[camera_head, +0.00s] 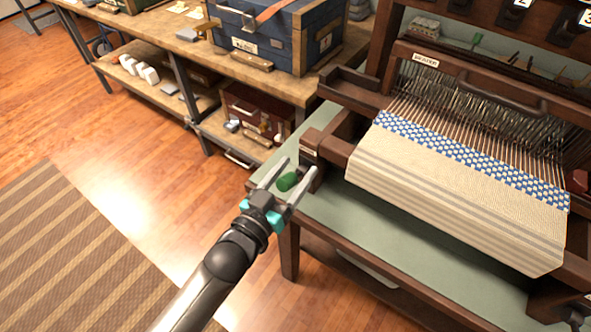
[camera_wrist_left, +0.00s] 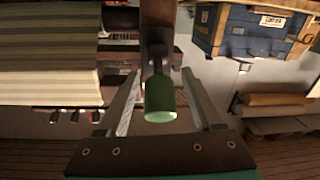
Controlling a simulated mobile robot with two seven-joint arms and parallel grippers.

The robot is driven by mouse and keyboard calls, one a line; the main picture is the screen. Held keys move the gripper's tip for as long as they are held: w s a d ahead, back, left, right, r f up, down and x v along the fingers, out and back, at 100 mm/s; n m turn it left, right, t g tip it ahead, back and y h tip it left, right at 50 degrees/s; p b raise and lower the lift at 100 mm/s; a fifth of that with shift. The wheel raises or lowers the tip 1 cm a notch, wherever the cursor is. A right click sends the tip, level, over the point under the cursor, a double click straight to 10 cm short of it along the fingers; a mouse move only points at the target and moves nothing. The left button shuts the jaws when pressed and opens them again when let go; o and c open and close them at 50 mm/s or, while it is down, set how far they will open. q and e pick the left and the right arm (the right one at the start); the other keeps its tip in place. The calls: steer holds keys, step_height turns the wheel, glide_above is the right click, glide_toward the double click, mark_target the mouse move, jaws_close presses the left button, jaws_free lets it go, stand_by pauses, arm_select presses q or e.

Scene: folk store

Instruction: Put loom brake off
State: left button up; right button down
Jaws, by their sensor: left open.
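The loom (camera_head: 340,150) stands at the right in the head view, with striped cloth (camera_head: 450,200) on its front. A green cylindrical handle (camera_head: 287,181), which looks like the brake grip, sticks out at the loom's left front corner. My left gripper (camera_head: 286,180) is open, with one finger on each side of the green handle. In the left wrist view the green handle (camera_wrist_left: 160,100) lies between the two spread fingers, with a gap on both sides. My right gripper is not in view.
A wooden workbench (camera_head: 170,35) with a blue chest (camera_head: 270,35) stands behind the loom's left side. Its lower shelf holds a red box (camera_head: 250,110). A striped rug (camera_head: 65,250) lies at left. Wood floor (camera_head: 130,160) is open between rug and bench.

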arm_select(q)
steer(key=shift+w+d, duration=0.2)
steer(key=shift+w, duration=0.05)
steer(key=shift+c, duration=0.2)
jaws_close()
stand_by(0.3)
stand_by(0.8)
